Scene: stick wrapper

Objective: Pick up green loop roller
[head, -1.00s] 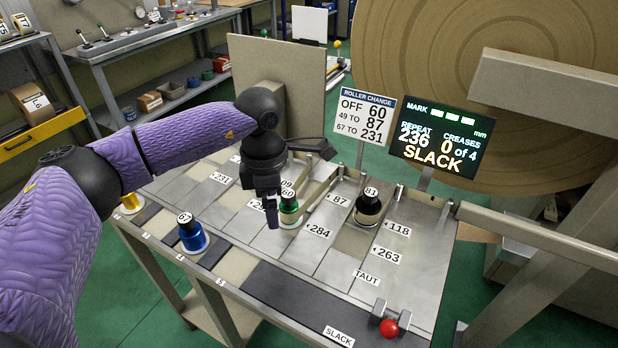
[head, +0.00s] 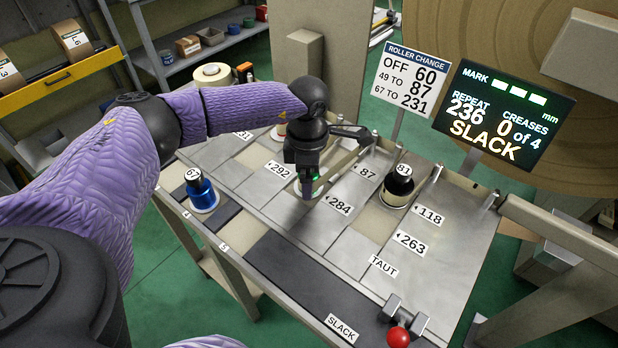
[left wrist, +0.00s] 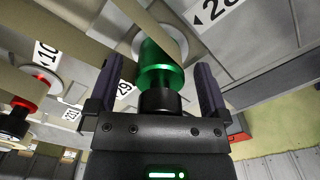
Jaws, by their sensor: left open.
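The green loop roller (left wrist: 160,62) stands on the table between the two fingers of my left gripper (left wrist: 157,85) in the left wrist view. The fingers are apart, one on each side of it, and I cannot see them pressing on it. In the head view my left gripper (head: 307,190) hangs down over the roller's place and hides nearly all of the green roller. A white round base (head: 298,190) shows around the gripper there. My right gripper is not in view.
A blue roller (head: 201,193) labelled 67 stands to the left, and a black roller (head: 399,185) labelled 81 to the right. A red roller (left wrist: 33,98) shows in the left wrist view. A sign (head: 411,75) and a display (head: 504,112) stand behind the table. A red-knobbed lever (head: 399,337) is at the front.

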